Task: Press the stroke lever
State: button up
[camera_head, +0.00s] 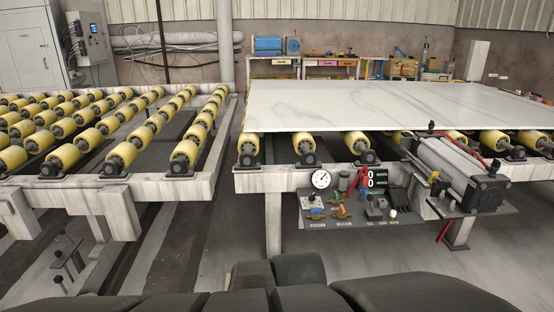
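A dark control shelf (370,222) hangs on the front of the right roller frame. I cannot tell which of these small parts is the stroke lever. My gripper is not in view; dark rounded parts of my own body fill the bottom edge.
A large white marble slab (400,105) lies on yellow rollers above the shelf. A grey pneumatic cylinder (450,168) with red hoses is at the shelf's right. Another roller conveyor (100,185) stands at left. The floor before the shelf (385,255) is clear.

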aim_at(369, 196)
jog(key=z, duration=0.95)
jog(key=i+j+u, duration=0.1)
jog(key=i+j, duration=0.15)
jog(key=i, duration=0.25)
jog(key=i+j+u, duration=0.15)
jog(key=i, duration=0.4)
jog(key=j, duration=0.1)
